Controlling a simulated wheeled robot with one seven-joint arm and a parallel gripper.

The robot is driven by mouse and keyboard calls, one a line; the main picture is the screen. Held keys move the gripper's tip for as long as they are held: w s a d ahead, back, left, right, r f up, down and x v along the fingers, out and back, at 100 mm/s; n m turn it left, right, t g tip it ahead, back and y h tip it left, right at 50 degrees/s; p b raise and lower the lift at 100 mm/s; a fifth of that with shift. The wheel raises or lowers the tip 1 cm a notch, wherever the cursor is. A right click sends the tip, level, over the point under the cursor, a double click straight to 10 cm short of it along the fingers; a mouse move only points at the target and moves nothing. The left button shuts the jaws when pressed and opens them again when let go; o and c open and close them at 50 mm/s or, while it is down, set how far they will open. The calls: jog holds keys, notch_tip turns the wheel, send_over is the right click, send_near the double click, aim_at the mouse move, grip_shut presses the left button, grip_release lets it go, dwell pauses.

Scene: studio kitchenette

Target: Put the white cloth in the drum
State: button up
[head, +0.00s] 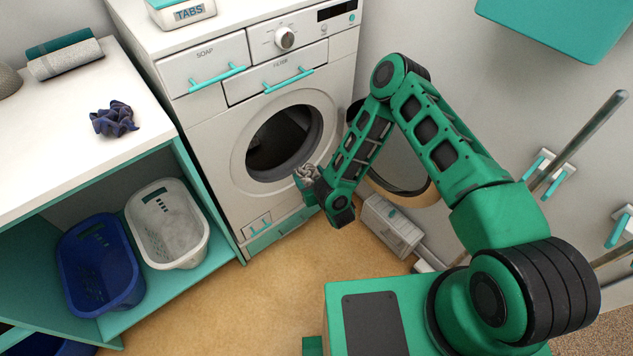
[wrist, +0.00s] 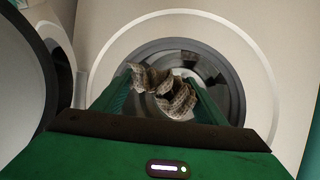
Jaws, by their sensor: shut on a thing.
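The white cloth (head: 305,172) is a crumpled bundle, pale with darker speckles. It also shows in the wrist view (wrist: 176,97), between the two green fingers. My gripper (head: 309,181) is shut on it and holds it in front of the washer, at the lower right of the round opening in the head view. The drum (head: 276,140) is dark inside and its opening is uncovered. In the wrist view, the drum (wrist: 205,62) lies straight ahead, behind the cloth. The fingertips are partly hidden by the cloth.
The washer door (head: 408,176) stands open to the right, partly behind my arm. A dark blue cloth (head: 114,119) lies on the white counter (head: 60,155). A white basket (head: 184,250) and a blue basket (head: 122,300) stand on the shelf below. A tabs box (head: 181,13) sits on the washer.

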jog(key=w+a+f, duration=0.1)
jog(key=w+a, duration=0.6)
jog(key=w, duration=0.4)
jog(key=w+a+f, duration=0.2)
jog(key=w+a, duration=0.6)
jog(key=w, duration=0.3)
jog(key=shift+w+a, duration=0.2)
jog(key=shift+a, duration=0.05)
jog(key=o, duration=1.1)
jog(key=shift+c, duration=0.2)
jog(key=shift+s, duration=0.1)
jog(key=v, duration=1)
jog(key=shift+s, duration=0.2)
jog(key=shift+d, duration=0.1)
